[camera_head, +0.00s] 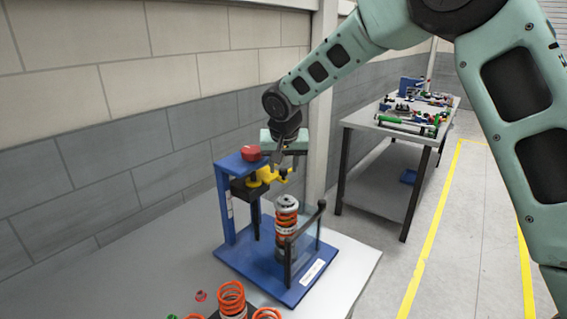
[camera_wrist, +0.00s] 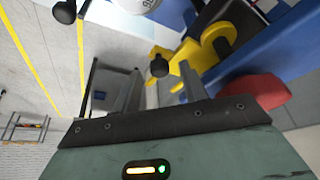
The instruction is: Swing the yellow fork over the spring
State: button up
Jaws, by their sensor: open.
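The yellow fork (camera_head: 264,177) is mounted on the blue fixture (camera_head: 229,205), beside its upright column and below a red knob (camera_head: 251,153). The orange spring (camera_head: 287,218) stands upright on the fixture's base, to the right of and below the fork. My gripper (camera_head: 287,166) is open, pointing down at the fork's right end. In the wrist view the yellow fork (camera_wrist: 192,58) lies just past my gripper (camera_wrist: 140,72). A black ball knob (camera_wrist: 159,68) shows between the finger lines; whether the fingers touch anything cannot be told.
A clear guard with a black frame (camera_head: 290,262) stands at the spring's right front. Loose orange springs (camera_head: 231,298) lie at the table's front. The brick wall (camera_head: 100,140) is close behind. A second table (camera_head: 375,119) with tools stands farther back.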

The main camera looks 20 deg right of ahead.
jog(key=shift+w+f, duration=0.15)
jog(key=shift+f, duration=0.2)
grip_shut()
